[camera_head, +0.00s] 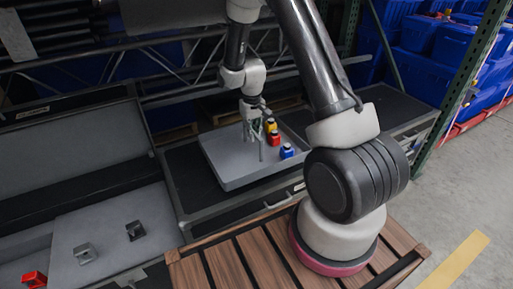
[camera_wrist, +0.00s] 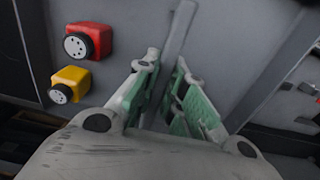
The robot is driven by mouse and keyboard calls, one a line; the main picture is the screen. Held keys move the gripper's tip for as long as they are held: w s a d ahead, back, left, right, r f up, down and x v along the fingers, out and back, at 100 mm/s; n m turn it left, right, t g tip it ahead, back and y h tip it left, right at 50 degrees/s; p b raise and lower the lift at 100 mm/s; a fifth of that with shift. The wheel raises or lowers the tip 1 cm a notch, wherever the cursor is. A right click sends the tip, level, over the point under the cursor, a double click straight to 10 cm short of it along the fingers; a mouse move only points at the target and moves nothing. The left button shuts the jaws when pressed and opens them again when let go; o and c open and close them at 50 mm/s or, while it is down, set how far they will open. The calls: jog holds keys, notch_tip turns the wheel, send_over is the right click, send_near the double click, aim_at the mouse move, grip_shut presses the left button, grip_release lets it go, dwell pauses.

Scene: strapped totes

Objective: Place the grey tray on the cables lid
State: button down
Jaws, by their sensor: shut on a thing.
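The grey tray (camera_head: 228,160) is a shallow open tray in the middle of the head view, over a dark closed case lid (camera_head: 188,172). Whether it touches that lid or hangs just above it, I cannot tell. No label shows, so I cannot confirm this is the cables lid. My gripper (camera_head: 259,128) reaches down into the tray from above. In the wrist view my gripper (camera_wrist: 166,72) has its green-padded fingers shut on a thin grey upright bar (camera_wrist: 178,35) of the tray. A yellow piece (camera_head: 270,125), a red piece (camera_head: 274,139) and a blue piece (camera_head: 287,151) lie in it.
An open case (camera_head: 90,150) stands at the left, with small dark blocks (camera_head: 85,253) and a red block (camera_head: 35,279) on its grey panels. A slatted wooden surface (camera_head: 235,258) is in front. A green rack post (camera_head: 462,85) and blue bins (camera_head: 450,43) stand at the right.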

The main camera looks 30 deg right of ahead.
aim_at(253, 151)
jog(key=shift+f, duration=4.05)
jog(key=c, duration=1.5)
grip_release()
